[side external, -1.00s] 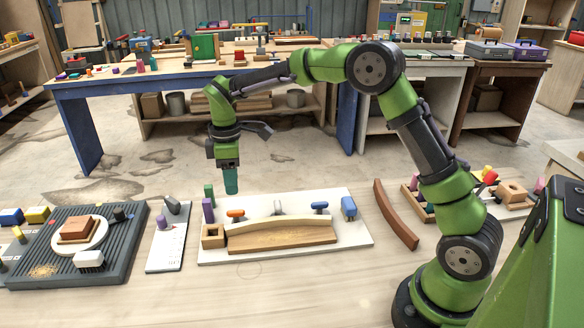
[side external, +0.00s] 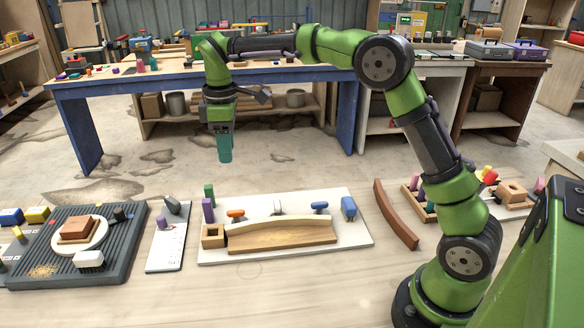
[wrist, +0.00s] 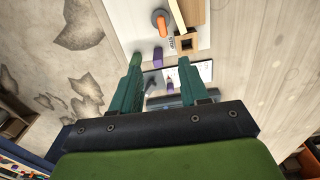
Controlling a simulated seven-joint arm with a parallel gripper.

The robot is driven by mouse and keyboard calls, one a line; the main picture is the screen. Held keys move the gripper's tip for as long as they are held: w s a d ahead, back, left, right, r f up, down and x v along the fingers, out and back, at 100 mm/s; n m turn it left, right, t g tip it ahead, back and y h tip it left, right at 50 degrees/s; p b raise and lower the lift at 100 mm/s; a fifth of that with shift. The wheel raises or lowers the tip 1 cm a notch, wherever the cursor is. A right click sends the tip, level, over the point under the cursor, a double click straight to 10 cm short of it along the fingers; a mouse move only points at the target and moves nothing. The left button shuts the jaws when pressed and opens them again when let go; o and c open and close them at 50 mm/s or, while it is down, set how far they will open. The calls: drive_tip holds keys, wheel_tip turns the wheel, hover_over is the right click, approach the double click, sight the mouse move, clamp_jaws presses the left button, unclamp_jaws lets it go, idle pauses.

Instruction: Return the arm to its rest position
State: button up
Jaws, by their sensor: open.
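My gripper (side external: 224,152) hangs pointing down, high above the back edge of the workbench, with nothing between its fingers. In the wrist view its two teal fingers (wrist: 159,88) stand apart. Below it and to the right, the white board (side external: 352,236) holds a curved wooden stringer (side external: 285,236) with orange, grey and blue clamps along its back. A purple peg (side external: 208,210) and a green peg (side external: 209,192) stand at the board's left end, near a small wooden box (side external: 213,236). A blue block (side external: 348,208) stands at its right end.
A dark grooved platform (side external: 120,262) with a round white disc lies at left. A white card (side external: 166,245) lies beside it. A loose curved brown strip (side external: 396,215) and a parts tray (side external: 412,202) lie at right. The front of the bench is clear.

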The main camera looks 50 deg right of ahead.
drive_tip(key=s+r+m+t+y, duration=0.2)
drive_tip(key=s+m+t, duration=0.5)
drive_tip(key=s, duration=1.9)
drive_tip(key=m, duration=0.5)
drive_tip(key=shift+s+d+r, duration=0.2)
drive_tip(key=shift+r, duration=0.15)
